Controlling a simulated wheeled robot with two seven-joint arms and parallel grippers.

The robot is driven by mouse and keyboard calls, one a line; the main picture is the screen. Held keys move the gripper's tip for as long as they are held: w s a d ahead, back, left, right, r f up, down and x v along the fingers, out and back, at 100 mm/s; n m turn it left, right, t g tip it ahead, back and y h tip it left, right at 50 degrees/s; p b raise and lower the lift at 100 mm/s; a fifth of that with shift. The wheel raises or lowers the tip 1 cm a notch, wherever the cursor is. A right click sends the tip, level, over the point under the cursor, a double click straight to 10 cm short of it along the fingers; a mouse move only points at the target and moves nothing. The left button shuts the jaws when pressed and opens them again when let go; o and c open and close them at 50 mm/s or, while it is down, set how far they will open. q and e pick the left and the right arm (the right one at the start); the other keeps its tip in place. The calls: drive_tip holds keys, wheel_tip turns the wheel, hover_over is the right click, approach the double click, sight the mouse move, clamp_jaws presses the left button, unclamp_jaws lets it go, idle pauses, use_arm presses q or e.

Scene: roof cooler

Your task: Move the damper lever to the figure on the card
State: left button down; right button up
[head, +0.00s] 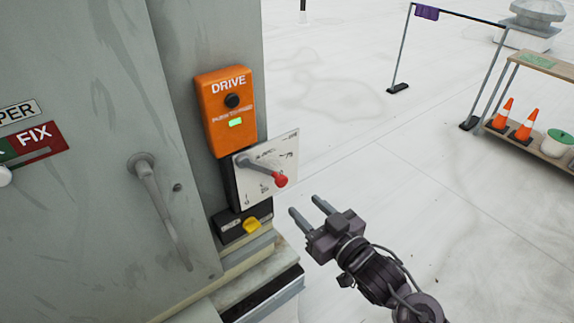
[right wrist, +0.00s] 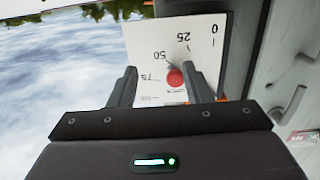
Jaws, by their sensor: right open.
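The damper lever (head: 262,170) is a grey arm with a red knob, standing out from a white scale plate (head: 287,147) on the cabinet's side. In the head view it slants down to the right. In the right wrist view the red knob (right wrist: 175,78) shows between my fingers, and the plate (right wrist: 150,35) bears 0, 25, 50 and 75 upside down. The lever is seen nearly end-on there, so its exact reading is unclear. My right gripper (head: 303,206) is open and empty, its fingertips a little right of and below the knob, apart from it.
Above the plate is an orange DRIVE box (head: 231,110) with a black button and lit green lamp. A yellow knob (head: 251,225) sits below. The cabinet door has a long handle (head: 160,205).

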sight(283, 184)
drive_tip(key=shift+n+y, duration=0.3)
drive_tip(key=shift+y, duration=0.1)
drive_tip(key=r, duration=0.1)
drive_tip(key=a+r, duration=0.2)
drive_tip(key=r, duration=0.1)
drive_tip(key=shift+s+p, duration=0.1)
drive_tip(key=shift+p, duration=0.3)
drive_tip(key=p+x, duration=0.2)
drive_tip(key=x, duration=0.4)
drive_tip(key=shift+d+f, duration=0.1)
drive_tip(key=shift+w, duration=0.25)
drive_tip(key=shift+a, duration=0.2)
